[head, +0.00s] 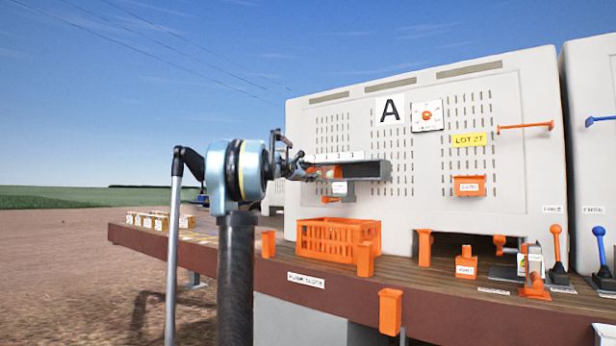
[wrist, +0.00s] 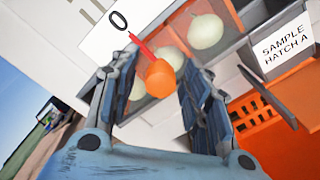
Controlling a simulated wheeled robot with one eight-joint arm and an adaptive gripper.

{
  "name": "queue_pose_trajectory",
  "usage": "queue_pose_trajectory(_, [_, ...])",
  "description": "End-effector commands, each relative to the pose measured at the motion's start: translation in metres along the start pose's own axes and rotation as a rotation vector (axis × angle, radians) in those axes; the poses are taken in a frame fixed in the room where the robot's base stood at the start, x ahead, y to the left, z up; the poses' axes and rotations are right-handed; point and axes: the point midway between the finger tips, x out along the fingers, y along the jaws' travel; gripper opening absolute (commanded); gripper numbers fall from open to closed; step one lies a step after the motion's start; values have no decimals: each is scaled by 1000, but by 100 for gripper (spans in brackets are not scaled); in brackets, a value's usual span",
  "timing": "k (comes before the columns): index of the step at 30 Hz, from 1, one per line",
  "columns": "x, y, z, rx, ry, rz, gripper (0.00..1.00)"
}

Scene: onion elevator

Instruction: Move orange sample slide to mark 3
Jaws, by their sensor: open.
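The orange sample slide knob (wrist: 160,80) shows in the wrist view between my gripper's fingers, with a red pointer running from it towards the 0 mark (wrist: 119,20). My gripper (wrist: 156,68) is open, with one finger on each side of the knob; I cannot tell whether either touches it. In the head view my gripper (head: 299,166) is at the left end of the sample hatch (head: 372,170), partly covering the slide. The white number strip (head: 345,156) runs along the top of the hatch, its small digits hard to read. Mark 3 is not in the wrist view.
Pale onions (wrist: 206,31) lie behind the knob. A "SAMPLE HATCH A" label (wrist: 286,44) hangs on the hatch front. An orange crate (head: 338,240) stands below on the brown deck (head: 450,312). The hatch is on the grey panel marked A (head: 389,109).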

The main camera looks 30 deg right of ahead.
Motion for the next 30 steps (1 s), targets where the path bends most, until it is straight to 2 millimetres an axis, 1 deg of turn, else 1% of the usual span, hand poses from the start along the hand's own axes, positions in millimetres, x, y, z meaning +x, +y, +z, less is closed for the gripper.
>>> queue_pose_trajectory(3, [4, 0, 0, 0, 0, 0, 44])
queue_pose_trajectory(11, [4, 0, 0, 0, 1, 0, 44])
queue_pose_trajectory(12, [4, 0, 0, 0, 1, 0, 35])
queue_pose_trajectory(14, [4, 0, 0, 0, 1, 0, 21])
queue_pose_trajectory(15, [4, 0, 0, 0, 1, 0, 12])
queue_pose_trajectory(17, [4, 0, 0, 0, 1, 0, 0])
queue_pose_trajectory(22, [4, 0, 1, 0, 0, 0, 0])
queue_pose_trajectory(25, [4, -4, 6, 0, 0, 0, 0])
queue_pose_trajectory(30, [4, -20, 27, 0, -2, -2, 0])
